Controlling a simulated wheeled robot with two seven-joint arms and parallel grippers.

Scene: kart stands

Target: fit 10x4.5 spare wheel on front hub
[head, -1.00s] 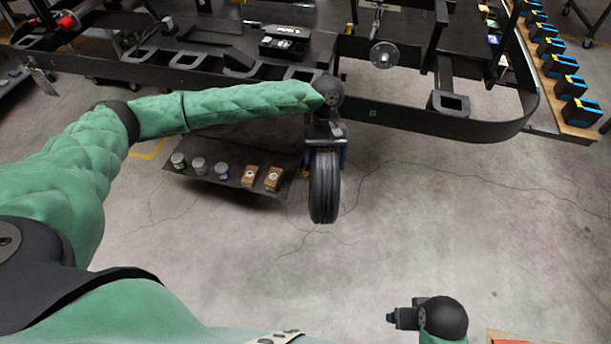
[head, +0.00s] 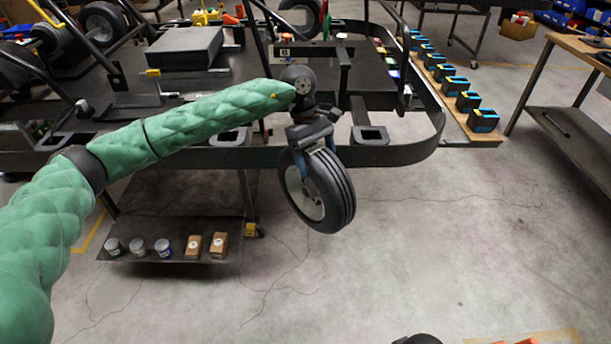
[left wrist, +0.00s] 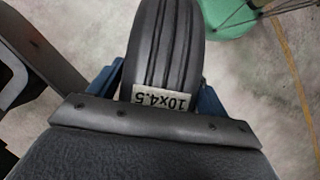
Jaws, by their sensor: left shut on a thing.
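The spare wheel (head: 341,192) has a black grooved tyre and a light rim, and hangs tilted in the air in front of the kart frame. In the left wrist view the wheel (left wrist: 166,45) carries a pale label reading 10x4.5. My left gripper (head: 312,158) is shut on the tyre from above; its blue fingers lie on both sides of the tyre in the left wrist view (left wrist: 160,92). I cannot make out the front hub for certain; my left wrist covers part of the kart there. My right gripper is out of view.
The kart's dark curved bumper (head: 415,152) runs behind and right of the wheel. A low shelf (head: 175,267) with jars and small boxes stands left of it. Blue-and-black blocks line a wooden board (head: 455,118) at the right. Open floor lies in front.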

